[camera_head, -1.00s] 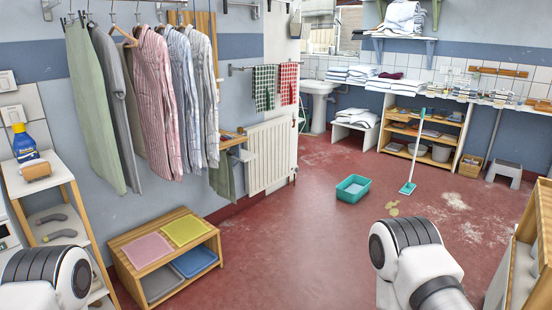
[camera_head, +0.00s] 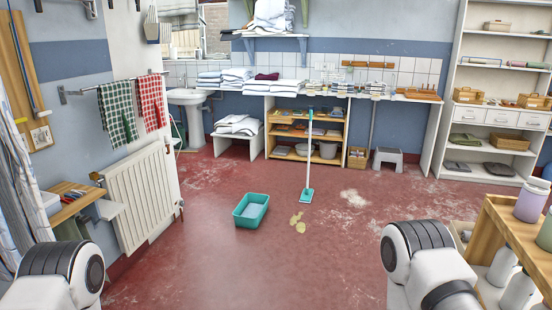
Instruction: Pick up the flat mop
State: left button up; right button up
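The flat mop (camera_head: 309,160) stands upright on the red floor in the middle of the head view. It has a thin white handle with a teal top and a flat teal head (camera_head: 307,195) on the floor. Its upper part shows in front of the wooden shelf unit. Only the white and dark joints of my two arms show, at the lower left and lower right, well short of the mop. Both of my grippers are outside the picture.
A teal basin (camera_head: 251,210) stands on the floor left of the mop. Yellowish spots (camera_head: 297,222) and a pale patch (camera_head: 353,198) mark the floor nearby. A radiator (camera_head: 143,195) is at left, a wooden rack (camera_head: 497,240) at right. The central floor before me is open.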

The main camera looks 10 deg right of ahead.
aim_at(306, 196)
jog(key=i+l+z, duration=0.35)
jog(key=i, duration=0.95)
jog(key=i+j+z, duration=0.15)
jog(key=i+z, duration=0.2)
jog(key=i, duration=0.9)
jog(key=i+u, duration=0.1)
jog(key=i, duration=0.45)
jog(key=i+l+u, duration=0.15)
jog(key=i, duration=0.45)
jog(key=i+l+u, duration=0.1)
jog(key=i, duration=0.45)
jog(key=i+l+u, duration=0.1)
jog(key=i+l, duration=0.15)
jog(key=i, duration=0.3)
jog(key=i+u, duration=0.4)
jog(key=i+l+u, duration=0.25)
jog(key=u, duration=0.15)
jog(key=i+l+u, duration=0.4)
jog(key=i+j, duration=0.05)
